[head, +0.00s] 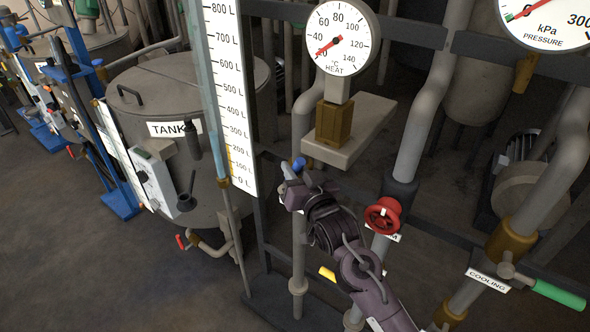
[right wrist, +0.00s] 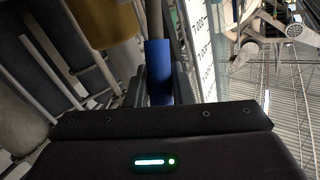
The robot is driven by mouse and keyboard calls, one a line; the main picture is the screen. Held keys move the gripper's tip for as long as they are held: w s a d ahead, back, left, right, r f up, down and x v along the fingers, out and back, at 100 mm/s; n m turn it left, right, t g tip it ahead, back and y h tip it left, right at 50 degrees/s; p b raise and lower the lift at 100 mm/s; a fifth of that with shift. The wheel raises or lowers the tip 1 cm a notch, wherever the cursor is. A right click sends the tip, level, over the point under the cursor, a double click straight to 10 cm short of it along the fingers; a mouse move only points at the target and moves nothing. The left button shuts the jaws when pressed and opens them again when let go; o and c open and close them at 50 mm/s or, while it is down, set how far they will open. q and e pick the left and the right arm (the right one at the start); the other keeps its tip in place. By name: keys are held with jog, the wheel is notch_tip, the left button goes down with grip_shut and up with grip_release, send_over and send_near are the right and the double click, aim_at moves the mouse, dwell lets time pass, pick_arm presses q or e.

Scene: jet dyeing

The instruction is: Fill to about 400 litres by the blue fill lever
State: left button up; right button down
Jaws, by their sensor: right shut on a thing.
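The blue fill lever (head: 299,164) stands on a grey vertical pipe, right of the foot of the level scale. My right gripper (head: 293,185) is shut around it; only its blue end shows above the jaws. In the right wrist view the blue handle (right wrist: 158,72) runs between the two fingers. The white level scale (head: 229,90) is marked from 0 L to 800 L, with a sight tube (head: 207,85) along its left edge. An orange strip lies beside the scale's lowest marks; I cannot tell the liquid level surely. My left gripper is out of view.
A red handwheel (head: 382,215) and a green cooling handle (head: 558,294) are right of my arm. A yellow handle (head: 327,273) is just left of it. The heat gauge (head: 342,38) is above. The tank (head: 140,90) stands left, with open floor before it.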

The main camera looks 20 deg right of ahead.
pick_arm(q)
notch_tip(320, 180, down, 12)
jog(key=b, duration=1.2)
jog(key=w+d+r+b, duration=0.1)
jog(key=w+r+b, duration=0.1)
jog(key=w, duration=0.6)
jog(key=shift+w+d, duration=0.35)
pick_arm(e)
jog(key=shift+s+d+f+m+t+h, duration=0.3)
jog(key=shift+s+d+f+m+t, duration=0.25)
jog(key=shift+m+t, duration=0.5)
jog(key=shift+s+d+f+m+t+h, duration=0.35)
jog(key=shift+s+f+m+t, duration=0.3)
jog(key=shift+m+t, duration=0.4)
jog(key=shift+s+d+f+m+t+h, duration=0.25)
jog(key=shift+s+d+f+m+t, duration=0.2)
jog(key=shift+f+m+t, duration=0.55)
jog(key=shift+r, duration=0.25)
jog(key=c, duration=1.3)
grip_release()
